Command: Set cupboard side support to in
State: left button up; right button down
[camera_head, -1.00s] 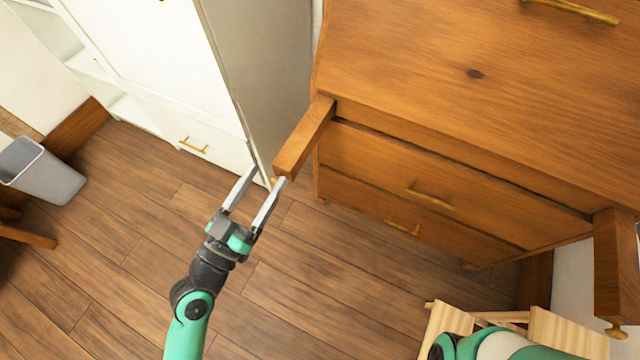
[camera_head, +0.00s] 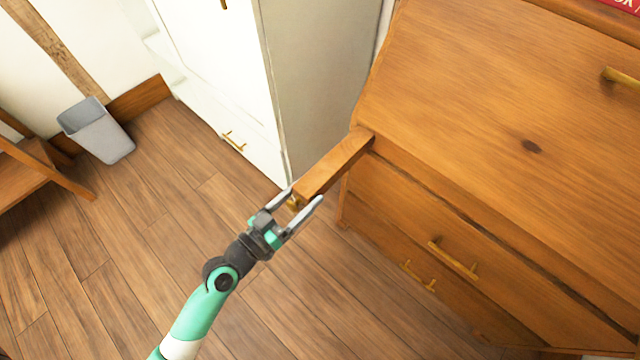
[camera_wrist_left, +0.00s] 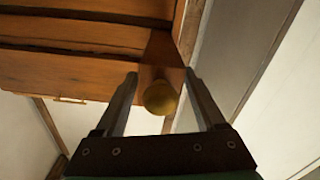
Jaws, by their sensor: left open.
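The wooden cupboard (camera_head: 450,120) stands at the right in the head view. Its side support (camera_head: 337,163), a wooden bar, sticks out from the cupboard's left front corner. A round brass knob sits on the bar's end and shows clearly in the left wrist view (camera_wrist_left: 160,97). My left gripper (camera_head: 303,196) is open at the end of the bar, its two fingers on either side of the knob. In the left wrist view the fingertips (camera_wrist_left: 162,74) flank the knob with gaps on both sides. My right gripper is not in view.
A white cabinet (camera_head: 310,80) stands close to the left of the cupboard. A grey bin (camera_head: 97,132) and a wooden piece of furniture (camera_head: 35,170) are at the far left. Drawers with brass handles (camera_head: 452,260) lie below the bar. The wooden floor (camera_head: 150,240) is clear.

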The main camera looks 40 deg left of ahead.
pick_arm(q)
jog(key=shift+w, duration=0.3)
jog(key=shift+s, duration=0.15)
jog(key=shift+c, duration=0.2)
grip_shut()
